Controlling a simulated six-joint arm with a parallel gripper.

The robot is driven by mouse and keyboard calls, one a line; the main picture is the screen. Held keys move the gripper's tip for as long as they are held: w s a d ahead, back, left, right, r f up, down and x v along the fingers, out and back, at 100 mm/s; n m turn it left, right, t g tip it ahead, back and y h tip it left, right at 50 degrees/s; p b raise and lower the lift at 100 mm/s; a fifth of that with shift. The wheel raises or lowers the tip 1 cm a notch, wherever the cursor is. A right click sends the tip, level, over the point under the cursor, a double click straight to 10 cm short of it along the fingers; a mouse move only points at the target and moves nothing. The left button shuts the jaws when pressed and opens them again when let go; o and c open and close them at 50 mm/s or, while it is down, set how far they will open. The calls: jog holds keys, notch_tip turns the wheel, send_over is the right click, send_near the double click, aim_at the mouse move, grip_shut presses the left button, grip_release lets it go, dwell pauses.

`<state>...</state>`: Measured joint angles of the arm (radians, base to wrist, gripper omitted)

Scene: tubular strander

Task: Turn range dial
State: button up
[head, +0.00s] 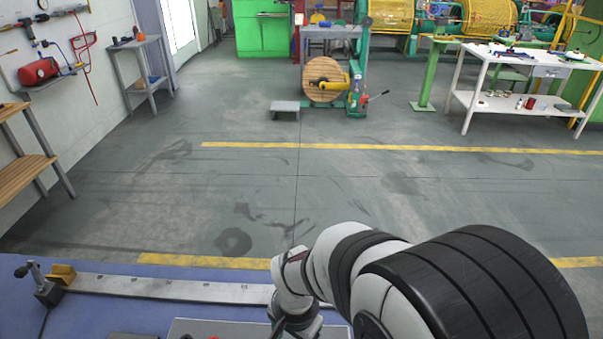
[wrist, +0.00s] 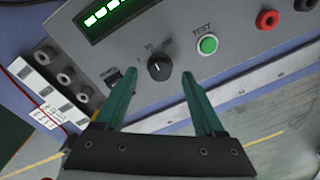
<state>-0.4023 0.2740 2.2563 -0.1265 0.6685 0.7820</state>
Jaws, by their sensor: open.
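The range dial (wrist: 160,68) is a round black knob with a white pointer line on a grey instrument panel, seen in the wrist view. Its pointer is toward the upper left, and small markings surround it. My gripper (wrist: 156,82) has two green fingers that are open. The fingertips appear on either side of the dial in the picture, with visible space between each finger and the knob. I cannot tell how far above the panel they are. In the head view the dial is not visible, and my arm covers part of the bench.
The panel also has a lit green display (wrist: 107,14), a green TEST button (wrist: 207,44), a red terminal (wrist: 267,20) and a black switch (wrist: 113,78). Several dark round parts stand at left. In the head view, a metal rule (head: 170,288) lies along the blue bench (head: 100,315).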

jog(key=shift+f, duration=1.35)
jog(key=shift+c, duration=0.3)
grip_shut()
